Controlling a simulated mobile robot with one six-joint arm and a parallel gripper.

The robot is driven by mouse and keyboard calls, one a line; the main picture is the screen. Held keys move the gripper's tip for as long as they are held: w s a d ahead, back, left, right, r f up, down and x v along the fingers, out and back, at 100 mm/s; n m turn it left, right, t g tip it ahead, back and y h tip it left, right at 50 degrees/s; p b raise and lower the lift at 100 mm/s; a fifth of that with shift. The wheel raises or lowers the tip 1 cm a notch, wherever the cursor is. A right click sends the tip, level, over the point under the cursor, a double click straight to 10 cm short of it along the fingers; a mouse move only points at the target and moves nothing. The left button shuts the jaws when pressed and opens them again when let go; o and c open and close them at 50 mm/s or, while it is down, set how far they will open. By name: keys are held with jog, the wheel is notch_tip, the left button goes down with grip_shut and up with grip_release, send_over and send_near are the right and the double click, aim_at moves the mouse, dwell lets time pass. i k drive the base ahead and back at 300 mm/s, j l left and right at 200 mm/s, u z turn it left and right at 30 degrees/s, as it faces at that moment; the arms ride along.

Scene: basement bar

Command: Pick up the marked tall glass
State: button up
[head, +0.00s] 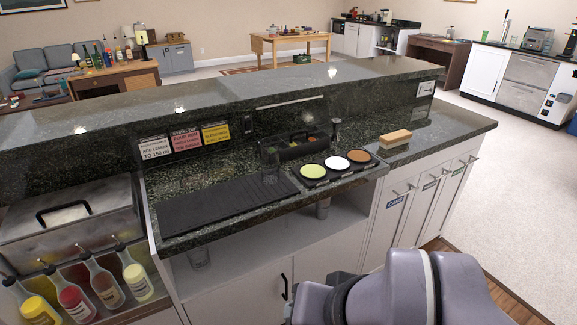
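A clear tall glass (270,167) stands on the dark stone bar counter, at the far right end of the black ribbed mat (228,205) and left of three coloured discs. It is faint against the dark stone, and no mark on it can be made out. My purple-grey arm links fill the bottom right of the head view, but my gripper's fingertips are not visible.
A black tray with green, white and brown discs (337,163), a black caddy (292,146) and a wooden block (395,139) are near the glass. A raised stone ledge (180,112) runs behind. Several bottles (75,296) stand at lower left. Open floor lies right.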

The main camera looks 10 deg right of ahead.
aim_at(270, 163)
jog(key=i+j+z, duration=0.15)
jog(key=i+z, duration=0.15)
jog(key=i, duration=0.25)
jog(key=i+j+z, duration=0.35)
jog(key=i, duration=0.15)
jog(key=l, duration=0.1)
